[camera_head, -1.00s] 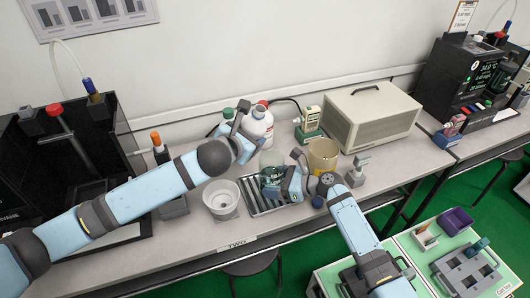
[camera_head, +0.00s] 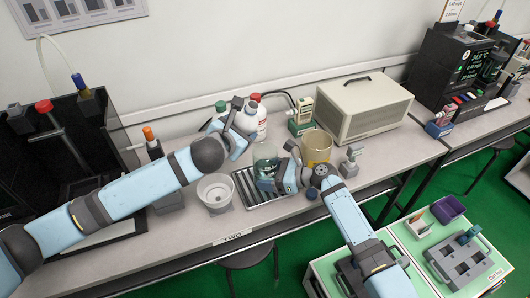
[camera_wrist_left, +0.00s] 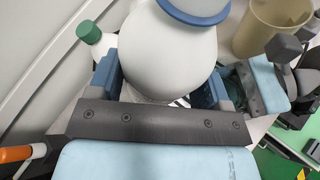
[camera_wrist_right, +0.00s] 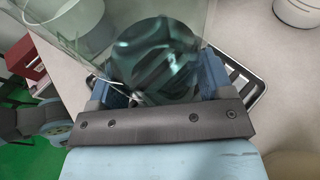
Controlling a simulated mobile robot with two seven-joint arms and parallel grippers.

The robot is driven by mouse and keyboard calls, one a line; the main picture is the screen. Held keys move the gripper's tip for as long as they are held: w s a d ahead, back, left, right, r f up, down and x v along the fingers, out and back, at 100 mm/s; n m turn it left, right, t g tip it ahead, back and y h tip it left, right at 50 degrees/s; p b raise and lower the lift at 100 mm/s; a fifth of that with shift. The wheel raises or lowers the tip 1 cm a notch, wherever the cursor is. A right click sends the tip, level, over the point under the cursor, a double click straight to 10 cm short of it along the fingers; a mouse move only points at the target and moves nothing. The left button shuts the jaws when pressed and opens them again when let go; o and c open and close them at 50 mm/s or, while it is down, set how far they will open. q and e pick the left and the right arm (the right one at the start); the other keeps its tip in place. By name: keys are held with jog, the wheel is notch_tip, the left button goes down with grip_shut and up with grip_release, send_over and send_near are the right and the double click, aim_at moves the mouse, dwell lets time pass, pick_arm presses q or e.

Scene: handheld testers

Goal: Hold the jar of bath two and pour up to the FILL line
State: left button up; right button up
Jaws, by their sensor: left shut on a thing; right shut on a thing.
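My left gripper (camera_head: 240,132) is shut on a white bottle, which shows in the left wrist view (camera_wrist_left: 172,50) as a rounded white body with a blue collar (camera_wrist_left: 195,10). Its mouth is cut off there. My right gripper (camera_head: 283,178) is shut on a clear glass jar (camera_head: 265,153), over the slatted metal rack (camera_head: 262,199). I cannot tell whether the jar touches the rack. The FILL line is not legible.
An amber beaker (camera_head: 317,146) stands right of the jar. A white cup (camera_head: 216,187) stands left of the rack. A red-capped bottle (camera_head: 261,122) and a green-capped bottle (camera_wrist_left: 90,35) stand close behind my left gripper. A beige case (camera_head: 362,107) fills the back right.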

pick_arm(q)
jog(key=shift+w+a+f+m+t+y, duration=0.25)
jog(key=shift+a+f+m, duration=0.15)
jog(key=shift+f+m, duration=0.25)
jog(key=shift+w+a+f+m+t+y, duration=0.2)
jog(key=shift+a+f+m+t, duration=0.25)
jog(key=shift+f, duration=0.35)
jog(key=shift+w+a+f+m+t+y, duration=0.1)
jog(key=shift+w+a+f+m+y, duration=0.2)
jog(key=shift+f+m, duration=0.4)
dwell(5.8)
